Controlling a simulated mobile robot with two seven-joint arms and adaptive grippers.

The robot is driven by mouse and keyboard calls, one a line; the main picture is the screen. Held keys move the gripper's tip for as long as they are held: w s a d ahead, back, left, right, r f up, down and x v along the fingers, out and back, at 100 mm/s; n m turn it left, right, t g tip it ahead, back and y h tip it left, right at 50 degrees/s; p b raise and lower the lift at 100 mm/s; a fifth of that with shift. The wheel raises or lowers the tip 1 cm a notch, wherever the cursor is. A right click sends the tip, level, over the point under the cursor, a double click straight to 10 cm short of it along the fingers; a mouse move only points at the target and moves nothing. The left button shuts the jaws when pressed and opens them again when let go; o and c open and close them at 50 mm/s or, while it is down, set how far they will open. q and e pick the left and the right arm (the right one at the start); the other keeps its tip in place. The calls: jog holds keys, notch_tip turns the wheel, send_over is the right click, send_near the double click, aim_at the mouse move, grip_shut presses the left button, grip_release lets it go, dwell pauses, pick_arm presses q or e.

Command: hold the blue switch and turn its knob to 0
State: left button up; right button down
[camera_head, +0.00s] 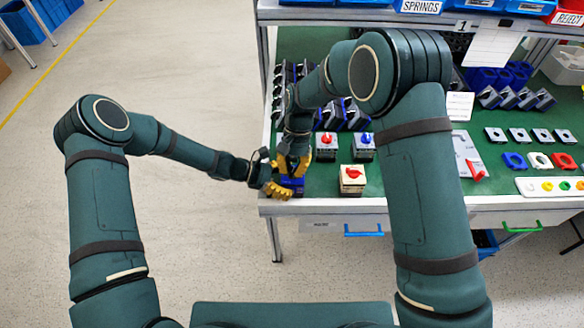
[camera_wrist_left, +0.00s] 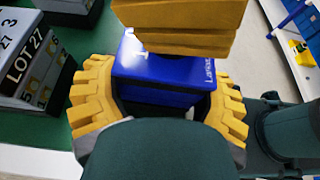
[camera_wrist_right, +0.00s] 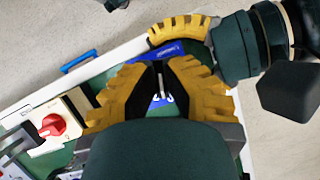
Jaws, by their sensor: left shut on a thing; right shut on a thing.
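The blue switch (camera_head: 291,182) is at the front left corner of the green-topped table. My left gripper (camera_head: 275,185) is shut on its body from the left; the left wrist view shows the blue body (camera_wrist_left: 165,82) between the yellow fingers. My right gripper (camera_head: 292,165) comes down from above. In the right wrist view its fingers (camera_wrist_right: 161,82) are shut on a thin pale piece, apparently the knob (camera_wrist_right: 160,78), over the blue body. White markings show just below the fingertips. The knob's pointing direction and the full dial are hidden by the fingers.
A beige switch with a red knob (camera_head: 352,178) stands just right of my grippers. Grey switches with a red knob (camera_head: 326,146) and a blue knob (camera_head: 363,146) stand behind. The table's front edge is close to the blue switch.

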pick_arm(q)
jog(key=shift+d, duration=0.1)
pick_arm(e)
jog(key=shift+n+h, duration=0.4)
jog(key=shift+n, duration=0.7)
jog(key=c, duration=1)
grip_release()
jog(key=shift+r, duration=0.1)
jog(key=v, duration=1.1)
jog(key=shift+w+r, duration=0.3)
pick_arm(q)
jog(key=o, duration=1.2)
